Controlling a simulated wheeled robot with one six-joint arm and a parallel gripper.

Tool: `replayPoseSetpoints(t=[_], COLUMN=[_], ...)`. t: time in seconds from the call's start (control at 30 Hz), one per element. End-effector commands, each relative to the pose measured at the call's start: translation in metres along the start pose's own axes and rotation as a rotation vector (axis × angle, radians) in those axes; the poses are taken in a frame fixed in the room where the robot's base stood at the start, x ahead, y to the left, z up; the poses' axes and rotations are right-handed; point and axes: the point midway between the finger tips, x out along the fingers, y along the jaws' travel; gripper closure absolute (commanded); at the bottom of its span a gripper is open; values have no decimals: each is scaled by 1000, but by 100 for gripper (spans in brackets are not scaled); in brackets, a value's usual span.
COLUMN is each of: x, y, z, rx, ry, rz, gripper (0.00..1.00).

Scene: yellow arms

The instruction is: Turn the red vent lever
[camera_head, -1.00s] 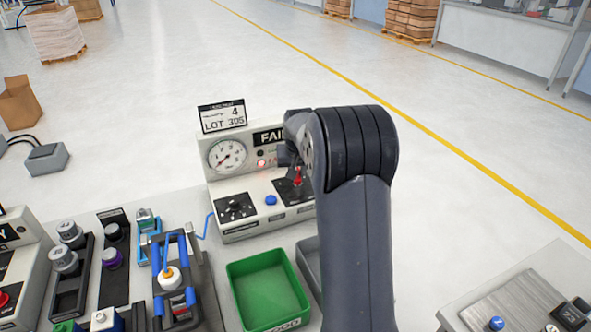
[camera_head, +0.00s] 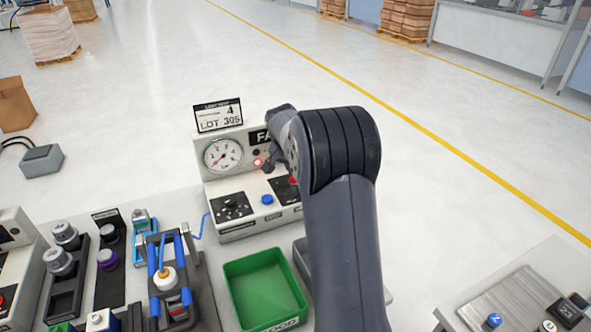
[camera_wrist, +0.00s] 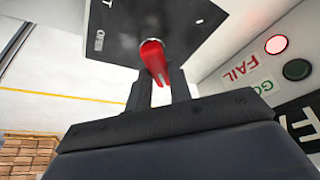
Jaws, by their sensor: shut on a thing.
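The red vent lever (camera_wrist: 153,60) stands out from a black plate (camera_wrist: 205,17) in the wrist view. My gripper (camera_wrist: 161,92) is shut on the red lever, with its dark fingers on either side of it. In the head view only a small red piece of the lever (camera_head: 293,180) shows beside my arm. The lever sits on the front of the grey test unit (camera_head: 240,191). My arm hides most of the unit's right side and the fingertips in the head view.
The unit carries a pressure gauge (camera_head: 223,154), a blue button (camera_head: 267,199) and a lit red lamp (camera_wrist: 277,44) near the word FAIL. A green bin (camera_head: 262,289) stands in front. A holder with blue handles (camera_head: 169,285) and several fittings stand left.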

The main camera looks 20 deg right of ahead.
Motion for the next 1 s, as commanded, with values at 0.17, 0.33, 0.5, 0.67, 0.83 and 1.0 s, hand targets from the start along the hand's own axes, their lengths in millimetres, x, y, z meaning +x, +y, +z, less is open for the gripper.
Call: replayPoseSetpoints(t=[0.17,0.33,0.5,0.67,0.83,1.0], x=[0,0,0,0,-2,-20], y=[0,0,0,0,0,0], z=[0,0,0,0,0,0], rx=[3,3,2,2,2,2], ry=[-1,-1,-1,-1,0,3], rz=[0,0,0,0,0,-2], gripper=[100,78,64,58,58,58])
